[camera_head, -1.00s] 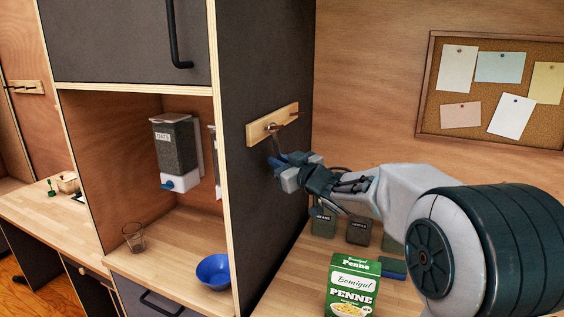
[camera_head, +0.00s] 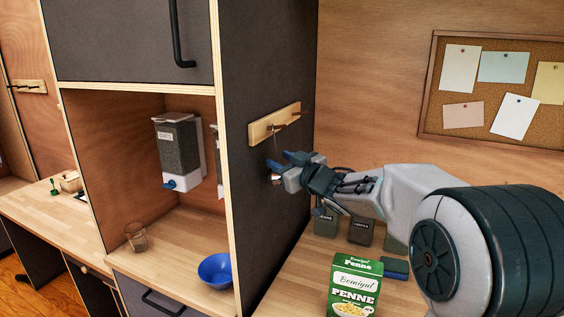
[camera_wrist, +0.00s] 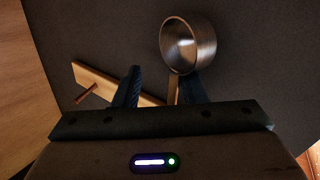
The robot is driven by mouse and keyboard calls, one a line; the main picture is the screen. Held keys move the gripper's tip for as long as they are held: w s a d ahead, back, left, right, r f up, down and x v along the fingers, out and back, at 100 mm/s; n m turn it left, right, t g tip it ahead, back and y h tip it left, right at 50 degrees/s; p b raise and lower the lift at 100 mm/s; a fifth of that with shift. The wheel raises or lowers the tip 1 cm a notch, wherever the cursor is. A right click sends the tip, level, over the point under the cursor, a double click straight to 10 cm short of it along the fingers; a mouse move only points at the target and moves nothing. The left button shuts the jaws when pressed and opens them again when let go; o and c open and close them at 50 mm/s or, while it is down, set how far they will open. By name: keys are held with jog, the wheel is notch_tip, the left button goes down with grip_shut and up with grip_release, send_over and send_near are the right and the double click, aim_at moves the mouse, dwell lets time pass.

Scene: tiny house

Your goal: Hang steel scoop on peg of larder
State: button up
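The steel scoop shows its round cup (camera_wrist: 188,45) in the wrist view, with its handle running down beside the right finger. In the head view its thin handle (camera_head: 274,142) hangs down from the near peg of the wooden peg rail (camera_head: 262,128), and its cup (camera_head: 276,179) is just below my gripper. The rail is on the dark side panel of the larder (camera_head: 270,60) and also shows in the wrist view (camera_wrist: 95,80). My gripper (camera_head: 281,161) is open, its fingers (camera_wrist: 160,74) apart around the handle. The handle's hanging end is hidden in the wrist view.
A green penne box (camera_head: 354,287) and several dark canisters (camera_head: 361,232) stand on the counter below my arm. A blue bowl (camera_head: 215,271), a glass (camera_head: 136,237) and an oats dispenser (camera_head: 180,150) are in the larder's niche. The rail's far peg (camera_head: 300,113) is bare.

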jog(key=b+v, duration=0.2)
jog(key=v, duration=1.1)
jog(key=s+d+f+m+g+h, duration=0.1)
jog(key=s+d+f+m+h, duration=0.35)
jog(key=d+h, duration=0.2)
jog(key=s+d+f+m+g+h, duration=0.1)
jog(key=s+d+f+m+h, duration=0.35)
jog(key=d+f+h, duration=0.2)
jog(key=s+a+f+g, duration=0.1)
jog(key=s+f+g, duration=0.3)
jog(key=s, duration=0.5)
jog(key=s+a+f+m+g+y, duration=0.1)
jog(key=s+f+g, duration=0.3)
jog(key=s+f, duration=0.2)
jog(key=s, duration=0.2)
jog(key=shift+s+g, duration=0.4)
